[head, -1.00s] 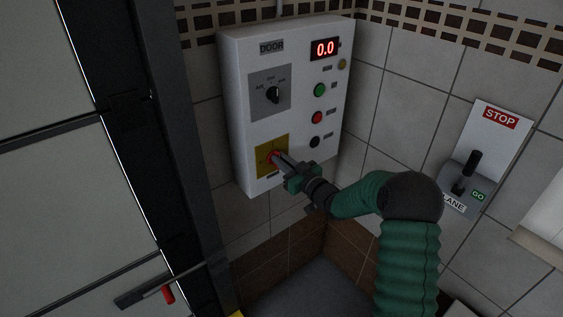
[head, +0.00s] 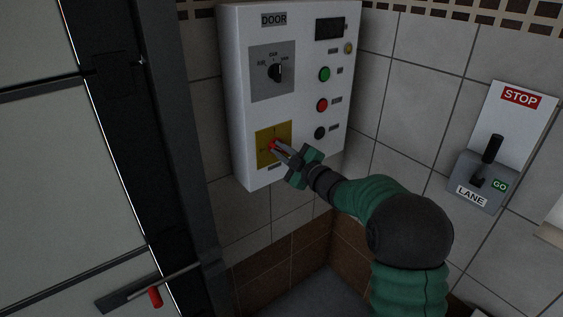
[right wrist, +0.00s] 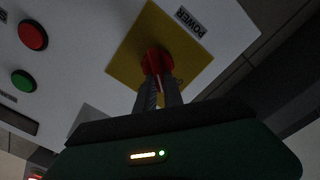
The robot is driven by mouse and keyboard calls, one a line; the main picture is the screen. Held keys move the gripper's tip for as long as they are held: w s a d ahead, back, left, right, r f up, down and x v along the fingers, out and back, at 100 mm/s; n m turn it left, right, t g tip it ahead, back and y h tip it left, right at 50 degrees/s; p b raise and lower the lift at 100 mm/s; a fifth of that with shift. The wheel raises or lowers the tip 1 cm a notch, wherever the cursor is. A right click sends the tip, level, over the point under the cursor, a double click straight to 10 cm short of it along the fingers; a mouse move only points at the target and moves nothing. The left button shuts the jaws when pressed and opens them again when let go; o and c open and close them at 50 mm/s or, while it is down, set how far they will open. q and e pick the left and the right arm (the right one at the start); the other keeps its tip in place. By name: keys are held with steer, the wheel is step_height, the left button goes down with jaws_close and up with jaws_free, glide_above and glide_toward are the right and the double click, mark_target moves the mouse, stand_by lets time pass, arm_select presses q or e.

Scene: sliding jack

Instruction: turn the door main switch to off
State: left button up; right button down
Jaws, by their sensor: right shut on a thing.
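The white DOOR control box (head: 236,95) hangs on the tiled wall. At its lower left is the main switch, a red knob (head: 273,146) on a yellow plate (head: 265,158). In the right wrist view the red knob (right wrist: 157,58) sits on the yellow plate (right wrist: 128,62) beside a POWER label. My right gripper (head: 281,149) is shut on the red knob, its fingers covering part of it. The box's display (head: 329,28) is dark. My left gripper is not in view.
A grey selector (head: 275,72) sits above the yellow plate; green (head: 324,74), red (head: 322,105) and black (head: 320,133) buttons line the box's right side. A STOP/GO lane lever (head: 491,150) is on the right wall. A door with a red-tipped handle (head: 155,297) is at left.

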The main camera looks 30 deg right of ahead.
steer(key=shift+a+f+n+b, duration=0.1)
steer(key=shift+f+n+b, duration=0.2)
steer(key=shift+n+b, duration=1.1)
steer(key=shift+a+f+n+b, duration=0.1)
steer(key=shift+f+n+b, duration=0.15)
steer(key=shift+n+b, duration=1.1)
steer(key=shift+f+n+b, duration=0.3)
steer(key=shift+n+b, duration=0.85)
steer(key=shift+b, duration=0.45)
steer(key=c, duration=1.5)
jaws_free()
steer(key=shift+r, duration=0.1)
steer(key=shift+o, duration=0.2)
steer(key=shift+r, duration=0.1)
steer(key=s+d, duration=0.1)
steer(key=s, duration=1.5)
steer(key=shift+s+d, duration=0.2)
steer(key=shift+s, duration=0.2)
steer(key=shift+w, duration=0.1)
